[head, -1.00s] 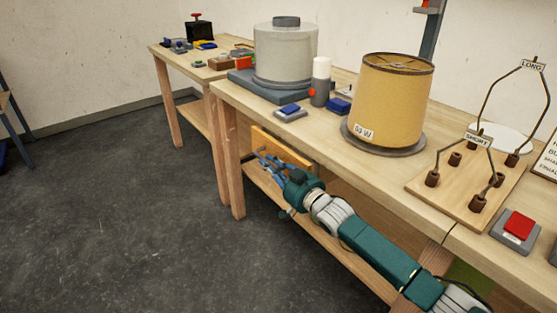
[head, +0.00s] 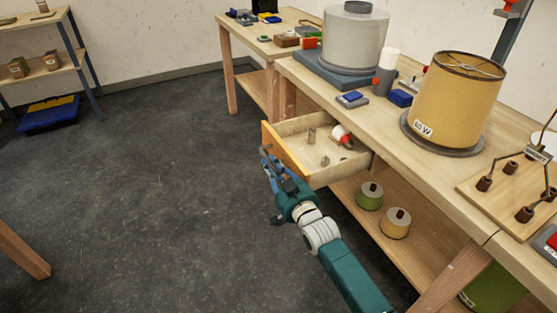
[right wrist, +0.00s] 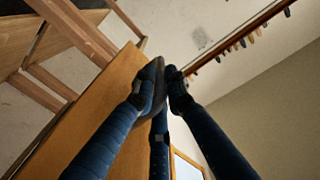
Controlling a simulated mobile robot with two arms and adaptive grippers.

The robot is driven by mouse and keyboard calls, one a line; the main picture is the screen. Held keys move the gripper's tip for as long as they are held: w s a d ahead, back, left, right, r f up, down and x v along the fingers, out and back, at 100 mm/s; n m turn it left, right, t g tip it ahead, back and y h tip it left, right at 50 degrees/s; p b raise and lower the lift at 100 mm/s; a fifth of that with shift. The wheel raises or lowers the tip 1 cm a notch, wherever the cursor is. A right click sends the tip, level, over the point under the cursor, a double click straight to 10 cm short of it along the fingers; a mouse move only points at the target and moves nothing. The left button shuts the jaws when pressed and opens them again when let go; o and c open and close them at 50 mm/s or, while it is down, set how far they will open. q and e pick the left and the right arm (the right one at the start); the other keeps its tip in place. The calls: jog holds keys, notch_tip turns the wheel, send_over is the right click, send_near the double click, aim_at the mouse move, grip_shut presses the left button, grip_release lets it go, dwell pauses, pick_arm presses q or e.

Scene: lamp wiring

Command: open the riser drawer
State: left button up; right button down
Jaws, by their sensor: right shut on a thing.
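The drawer (head: 291,157) under the workbench top is pulled well out, with its orange-brown front toward the floor side. Inside it lie a red-and-white item (head: 341,135) and a few small grey or tan pieces. My right gripper (head: 268,168) is at the outer face of the drawer front, shut on its dark handle (head: 265,152). In the right wrist view, the blue fingers (right wrist: 166,84) close around the dark handle beside the wooden drawer front (right wrist: 98,112). The fingers partly hide the handle. My left gripper is not in view.
The workbench (head: 425,130) carries a yellow lampshade (head: 458,98), a large grey drum (head: 355,40) and a wiring board (head: 505,190). A green-bodied pot (head: 370,196) and a tan pot (head: 396,223) stand on the lower shelf. The floor left of the drawer is clear.

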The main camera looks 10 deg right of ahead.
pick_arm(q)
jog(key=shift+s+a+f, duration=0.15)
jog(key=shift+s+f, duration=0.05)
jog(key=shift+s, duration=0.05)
pick_arm(e)
jog(key=shift+s+a+f, duration=0.2)
jog(key=shift+a+f, duration=0.05)
jog(key=shift+f, duration=0.1)
jog(key=c, duration=1.8)
grip_release()
jog(key=shift+r, duration=0.2)
jog(key=v, duration=1.2)
jog(key=shift+d, duration=0.1)
